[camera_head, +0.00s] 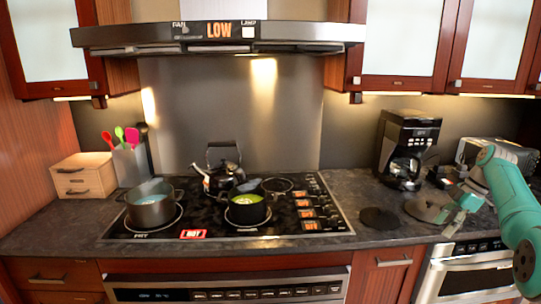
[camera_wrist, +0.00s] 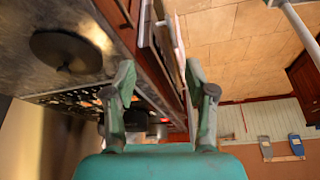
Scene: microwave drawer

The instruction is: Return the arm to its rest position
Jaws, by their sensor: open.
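My green arm reaches in from the right edge in the head view. My gripper (camera_head: 455,214) is over the right part of the counter, near the front edge. In the wrist view its two fingers (camera_wrist: 160,88) are spread apart with nothing between them. The silver microwave drawer unit (camera_head: 468,272) is under the counter at the right, below my gripper. My forearm hides part of it.
A dark round disc (camera_head: 380,218) and a grey lid-like disc (camera_head: 427,209) lie on the counter (camera_head: 345,195) close to my gripper. A coffee maker (camera_head: 406,150) and a toaster (camera_head: 500,152) stand behind. Pots and a kettle (camera_head: 218,173) are on the cooktop.

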